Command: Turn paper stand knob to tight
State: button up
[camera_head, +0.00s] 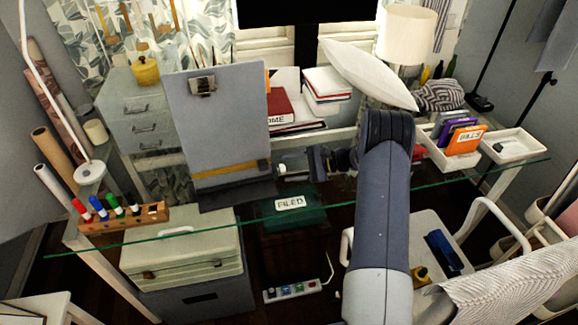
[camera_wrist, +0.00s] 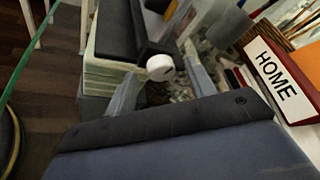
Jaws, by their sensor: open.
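The paper stand (camera_head: 215,125) is an upright grey board with a metal clip at its top and a yellow strip near its foot. It stands on a dark base on the glass table. Its small white knob (camera_head: 282,169) is at the right side of the stand, low down. My gripper (camera_head: 297,172) reaches in from the right, close to the knob, with its jaws open. In the wrist view the round white knob (camera_wrist: 160,67) shows between the two grey fingers, with gaps on both sides. A small dark mark is on its face. I cannot tell how tight it is.
A marker rack (camera_head: 125,218) is at the left. White trays (camera_head: 508,146) stand at the right. A green FILED box (camera_head: 312,216) is below the glass.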

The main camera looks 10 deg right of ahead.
jog(key=shift+w+a+f, duration=0.15)
jog(key=shift+a+f, duration=0.05)
jog(key=shift+a, duration=0.35)
jog(key=c, duration=1)
